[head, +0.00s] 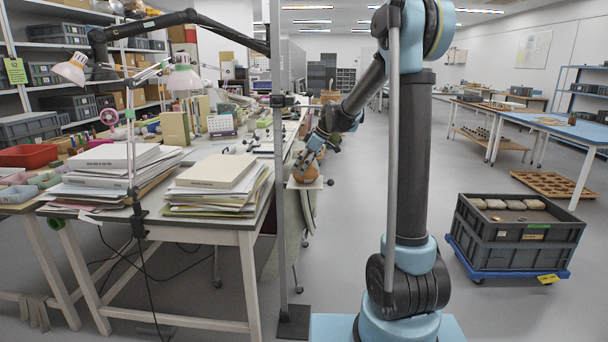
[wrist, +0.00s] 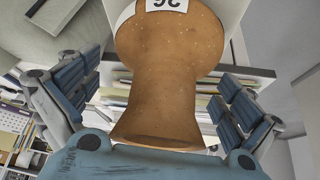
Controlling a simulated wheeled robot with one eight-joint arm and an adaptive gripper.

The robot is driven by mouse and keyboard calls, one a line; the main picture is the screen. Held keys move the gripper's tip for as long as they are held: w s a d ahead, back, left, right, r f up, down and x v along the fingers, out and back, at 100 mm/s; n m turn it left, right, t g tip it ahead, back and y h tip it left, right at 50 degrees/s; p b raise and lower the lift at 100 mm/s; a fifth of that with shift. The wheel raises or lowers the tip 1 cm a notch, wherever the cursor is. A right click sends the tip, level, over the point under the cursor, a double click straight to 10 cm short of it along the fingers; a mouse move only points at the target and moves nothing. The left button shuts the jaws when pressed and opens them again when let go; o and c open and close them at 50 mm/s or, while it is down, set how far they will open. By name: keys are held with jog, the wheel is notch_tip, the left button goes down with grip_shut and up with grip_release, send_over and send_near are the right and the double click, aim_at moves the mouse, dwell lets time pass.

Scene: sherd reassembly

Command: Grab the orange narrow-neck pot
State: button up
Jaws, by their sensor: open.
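The orange narrow-neck pot (wrist: 165,85) fills the middle of the wrist view, its neck and flared rim toward the bottom and its rounded body at the top. A white label with dark characters is on the body, cut by the top edge. In the head view the pot (head: 306,172) is small, on a light support at the table's right end, partly covered by my gripper (head: 313,150). My gripper (wrist: 155,95) is open, with one blue padded finger on each side of the neck. Gaps show between both fingers and the pot.
Stacks of papers and books (head: 216,185) lie on the near table (head: 190,222). A slim upright post (head: 279,160) stands left of the pot. Grey crates (head: 518,232) sit on a blue dolly to the right. Open floor lies right of the pot.

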jog(key=shift+a+f, duration=0.3)
jog(key=shift+f, duration=0.2)
jog(key=c, duration=1.4)
